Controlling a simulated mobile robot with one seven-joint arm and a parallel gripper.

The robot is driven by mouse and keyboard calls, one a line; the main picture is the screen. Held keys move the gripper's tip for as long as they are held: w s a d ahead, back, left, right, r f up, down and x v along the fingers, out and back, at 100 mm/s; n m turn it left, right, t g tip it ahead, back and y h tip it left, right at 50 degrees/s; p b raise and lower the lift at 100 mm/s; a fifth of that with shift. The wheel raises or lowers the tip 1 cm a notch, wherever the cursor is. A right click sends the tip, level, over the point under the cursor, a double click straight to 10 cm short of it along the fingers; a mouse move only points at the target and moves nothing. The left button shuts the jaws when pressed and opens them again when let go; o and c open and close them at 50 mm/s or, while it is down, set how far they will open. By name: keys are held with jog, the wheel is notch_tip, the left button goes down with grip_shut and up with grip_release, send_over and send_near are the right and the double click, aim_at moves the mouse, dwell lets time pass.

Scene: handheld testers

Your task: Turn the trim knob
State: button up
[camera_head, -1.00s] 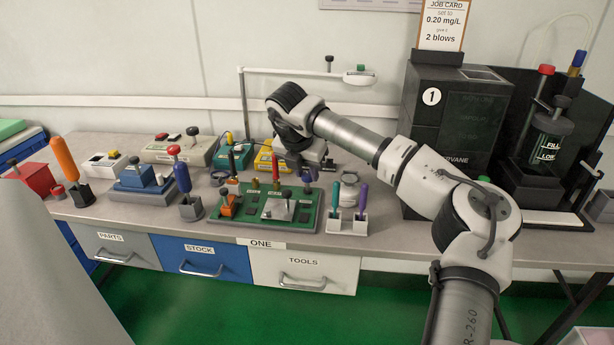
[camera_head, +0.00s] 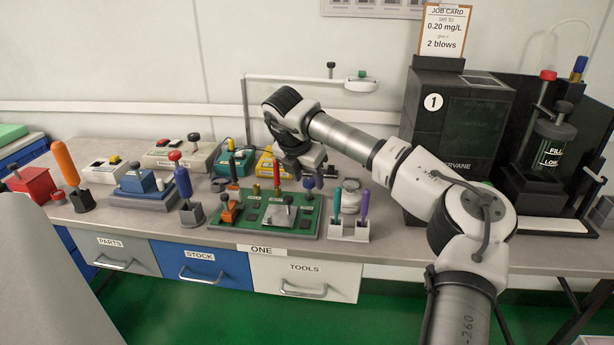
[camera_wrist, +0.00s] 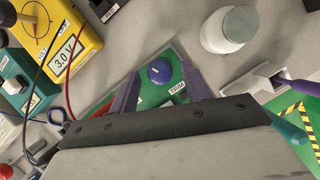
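The trim knob is a round blue knob (camera_wrist: 159,72) with a pale mark on top, beside a TRIM label (camera_wrist: 177,89) on a green board. This green board (camera_head: 225,236) lies on the bench in the head view. My gripper (camera_wrist: 158,78) points down over the board's right back part. Its two purple fingers are open, one on each side of the knob, with a visible gap to it on both sides. In the head view my gripper (camera_head: 308,176) largely hides the knob, and I cannot tell the fingertips' exact height.
A yellow meter (camera_wrist: 65,40) reading 3.0 V stands close, with red and black leads. The black machine (camera_head: 455,140) stands farther right.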

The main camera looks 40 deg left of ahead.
jog(key=v, duration=1.3)
jog(key=shift+s+r, duration=0.2)
jog(key=shift+r, duration=0.2)
